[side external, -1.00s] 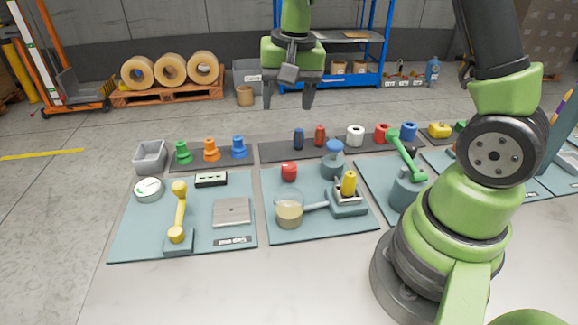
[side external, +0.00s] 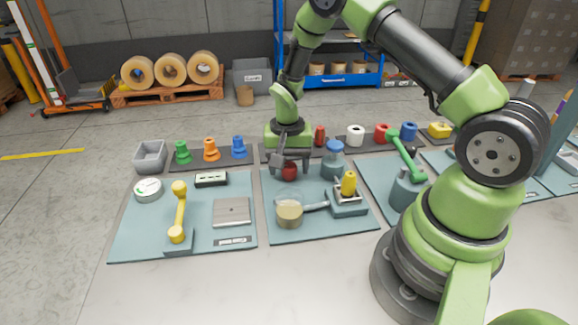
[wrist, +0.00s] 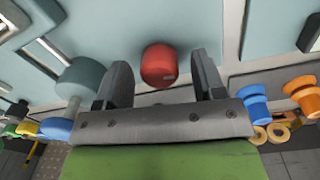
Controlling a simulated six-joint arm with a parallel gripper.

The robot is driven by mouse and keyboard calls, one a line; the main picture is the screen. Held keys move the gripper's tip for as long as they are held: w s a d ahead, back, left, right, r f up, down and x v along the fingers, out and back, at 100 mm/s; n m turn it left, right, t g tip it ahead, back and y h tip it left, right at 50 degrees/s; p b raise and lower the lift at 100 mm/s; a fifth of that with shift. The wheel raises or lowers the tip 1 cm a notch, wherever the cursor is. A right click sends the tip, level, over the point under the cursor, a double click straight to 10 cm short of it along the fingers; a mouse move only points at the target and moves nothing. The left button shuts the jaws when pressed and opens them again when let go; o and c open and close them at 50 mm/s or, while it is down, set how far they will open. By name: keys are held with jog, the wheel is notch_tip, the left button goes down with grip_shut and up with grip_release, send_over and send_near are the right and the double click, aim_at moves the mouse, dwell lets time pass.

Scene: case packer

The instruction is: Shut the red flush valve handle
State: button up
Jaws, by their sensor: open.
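A short, round red knob (side external: 289,173), the only red part on the middle mat, appears to be the flush valve handle. In the wrist view the red knob (wrist: 158,64) shows between the two fingertips, with a gap on each side. My gripper (side external: 291,165) points down over it in the side view, its fingers partly hiding it. The gripper (wrist: 162,72) is open and holds nothing. I cannot tell how deep the knob sits between the fingers, or which way the handle is turned.
A blue-capped grey bottle (side external: 333,162) stands close to the right of my gripper. A beaker (side external: 289,215) and a yellow-handled device (side external: 348,200) are on the near part of the mat. Coloured parts line the dark strip (side external: 260,155) behind.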

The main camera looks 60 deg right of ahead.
jog(key=shift+f, duration=0.4)
jog(key=c, duration=0.9)
